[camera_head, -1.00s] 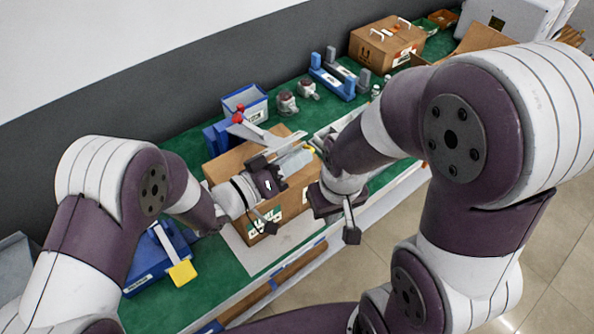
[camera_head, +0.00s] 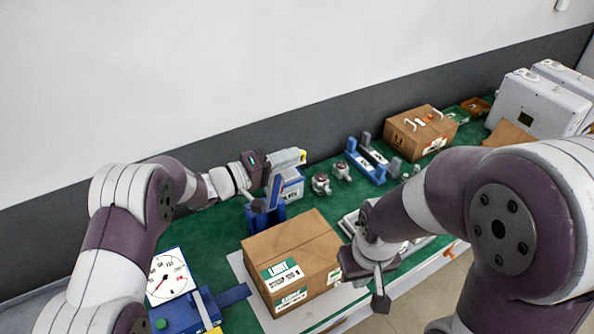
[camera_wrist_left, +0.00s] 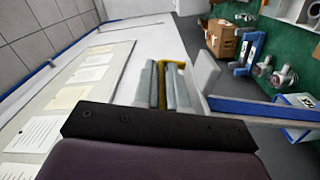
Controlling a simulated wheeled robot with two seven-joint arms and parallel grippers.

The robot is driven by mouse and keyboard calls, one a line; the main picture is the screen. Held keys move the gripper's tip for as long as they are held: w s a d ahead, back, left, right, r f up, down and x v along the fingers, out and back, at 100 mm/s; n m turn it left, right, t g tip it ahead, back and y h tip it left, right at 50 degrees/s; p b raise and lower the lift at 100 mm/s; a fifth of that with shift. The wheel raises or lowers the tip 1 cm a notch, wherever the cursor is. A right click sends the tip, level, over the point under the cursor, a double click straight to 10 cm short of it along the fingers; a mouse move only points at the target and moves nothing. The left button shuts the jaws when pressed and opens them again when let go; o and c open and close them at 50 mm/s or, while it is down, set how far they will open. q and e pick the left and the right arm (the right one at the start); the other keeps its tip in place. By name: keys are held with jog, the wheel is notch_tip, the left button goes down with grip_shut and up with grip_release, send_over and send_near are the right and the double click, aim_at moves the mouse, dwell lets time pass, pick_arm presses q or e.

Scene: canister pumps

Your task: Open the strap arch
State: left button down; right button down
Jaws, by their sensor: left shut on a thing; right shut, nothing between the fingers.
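The strap arch (camera_head: 274,192) is a bar with blue and pale faces that stands steeply up from a blue base (camera_head: 264,217) behind the carton. In the left wrist view the arch bar (camera_wrist_left: 255,107) runs off to the right from the fingertips. My left gripper (camera_head: 296,157) is shut at the upper end of the arch, where a yellow part shows; its grey fingers (camera_wrist_left: 165,85) close around that end. The carton (camera_head: 290,250) with green and white labels has nothing over its top. My right gripper (camera_head: 380,290) is shut and empty, right of the carton.
A blue scale with a white dial (camera_head: 169,276) stands left of the carton. A blue bin (camera_head: 292,184) is behind the arch. Two pumps (camera_head: 320,184) and a blue fixture (camera_head: 366,166) stand further right. Another carton (camera_head: 420,132) and white cases (camera_head: 540,106) are beyond.

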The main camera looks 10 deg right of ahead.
pick_arm(q)
jog(key=shift+w+a+r, duration=0.25)
jog(key=shift+w+r, duration=0.1)
jog(key=shift+w, duration=0.4)
jog(key=c, duration=1.5)
grip_release()
jog(key=shift+o, duration=0.2)
jog(key=shift+a+f, duration=0.1)
jog(key=b+v, duration=0.4)
jog(key=v, duration=0.8)
jog(key=shift+a+b, duration=0.2)
jog(key=shift+b, duration=0.2)
